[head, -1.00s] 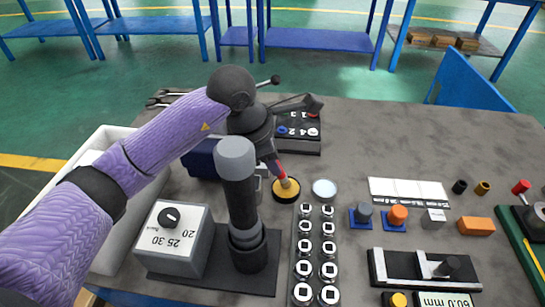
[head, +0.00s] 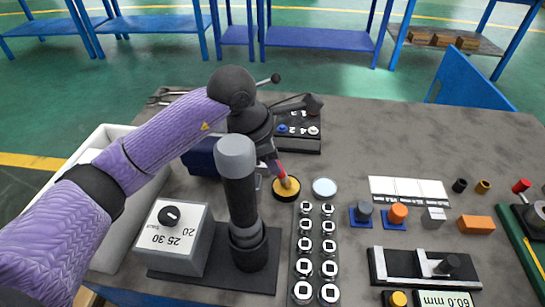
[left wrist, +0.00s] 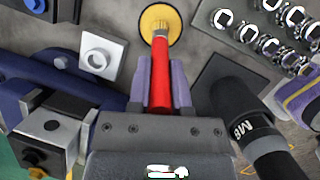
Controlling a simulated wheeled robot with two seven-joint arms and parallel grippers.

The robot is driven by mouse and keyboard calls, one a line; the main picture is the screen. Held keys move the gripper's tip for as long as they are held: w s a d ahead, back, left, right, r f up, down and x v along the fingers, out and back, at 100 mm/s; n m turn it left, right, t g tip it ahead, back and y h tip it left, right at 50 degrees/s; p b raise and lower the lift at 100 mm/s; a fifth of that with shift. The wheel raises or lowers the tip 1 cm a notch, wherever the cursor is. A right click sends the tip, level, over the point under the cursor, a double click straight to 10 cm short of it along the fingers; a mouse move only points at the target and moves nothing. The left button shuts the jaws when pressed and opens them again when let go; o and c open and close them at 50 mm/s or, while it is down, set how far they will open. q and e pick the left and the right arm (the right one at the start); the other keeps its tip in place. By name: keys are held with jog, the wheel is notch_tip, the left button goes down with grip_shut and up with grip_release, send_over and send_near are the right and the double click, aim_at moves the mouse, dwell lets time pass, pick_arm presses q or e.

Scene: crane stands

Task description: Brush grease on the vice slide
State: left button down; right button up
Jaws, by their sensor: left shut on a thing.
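A brush with a red handle (left wrist: 160,82) and pale bristles is in my left gripper (left wrist: 159,92), which is shut on the handle. In the head view the brush (head: 281,171) points down, its bristles at the yellow grease in a round dark tin (head: 286,195). In the left wrist view the bristle end overlaps the grease (left wrist: 160,20); I cannot tell how deep it is. The blue vice (head: 203,156) stands left of the tin, partly hidden behind my left arm. Its blue body and metal parts (left wrist: 50,125) show at the left wrist view's left side; I cannot clearly make out the slide. My right gripper is out of view.
A dark upright tool (head: 238,185) stands in front of the vice, beside a grey dial box (head: 180,245). A socket rack (head: 303,248) and a pale round disc (head: 324,187) are near the tin. A white bin (head: 112,135) is at left. The table's back right is clear.

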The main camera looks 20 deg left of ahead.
pick_arm(q)
notch_tip(320, 180, up, 7)
jog(key=p, duration=0.5)
jog(key=shift+p, duration=0.3)
dwell(0.4)
